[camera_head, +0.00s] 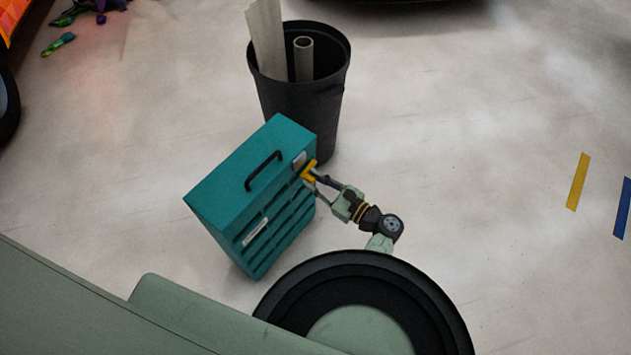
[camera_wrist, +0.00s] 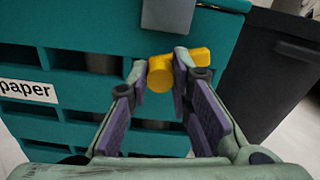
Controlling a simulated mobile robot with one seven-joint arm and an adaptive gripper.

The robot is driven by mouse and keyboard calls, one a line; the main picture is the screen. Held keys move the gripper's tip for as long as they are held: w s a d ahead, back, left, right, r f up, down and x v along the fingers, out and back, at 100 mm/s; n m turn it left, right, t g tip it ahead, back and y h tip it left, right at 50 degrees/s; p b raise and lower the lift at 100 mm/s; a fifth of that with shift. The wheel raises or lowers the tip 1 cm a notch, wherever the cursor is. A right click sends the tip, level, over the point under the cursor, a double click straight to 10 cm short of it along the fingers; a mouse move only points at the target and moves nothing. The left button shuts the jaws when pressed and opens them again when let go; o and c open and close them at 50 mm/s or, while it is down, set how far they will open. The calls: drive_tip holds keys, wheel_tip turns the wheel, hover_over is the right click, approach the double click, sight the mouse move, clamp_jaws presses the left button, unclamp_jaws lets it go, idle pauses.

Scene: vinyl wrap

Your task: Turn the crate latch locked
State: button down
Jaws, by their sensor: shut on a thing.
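The teal crate (camera_head: 240,175) stands on the floor, with a black handle on its top and slots in its front. It fills the upper part of the wrist view (camera_wrist: 80,25). The yellow latch (camera_head: 308,170) sits near the crate's upper right front corner, below a grey plate (camera_head: 299,159).
A black bin (camera_head: 300,100) holding a pale board and a tube stands right behind the crate. A label reading "paper" (camera_wrist: 28,90) is on the crate front. Yellow tape (camera_head: 578,182) and blue tape (camera_head: 623,208) lie on the open floor at right.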

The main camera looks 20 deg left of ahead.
drive_tip(key=n+b, duration=0.1)
drive_tip(key=n, duration=0.3)
drive_tip(key=shift+n, duration=0.4)
idle(0.4)
drive_tip(key=c, duration=1.4)
unclamp_jaws()
drive_tip(key=shift+c, duration=0.2)
drive_tip(key=v, duration=1.2)
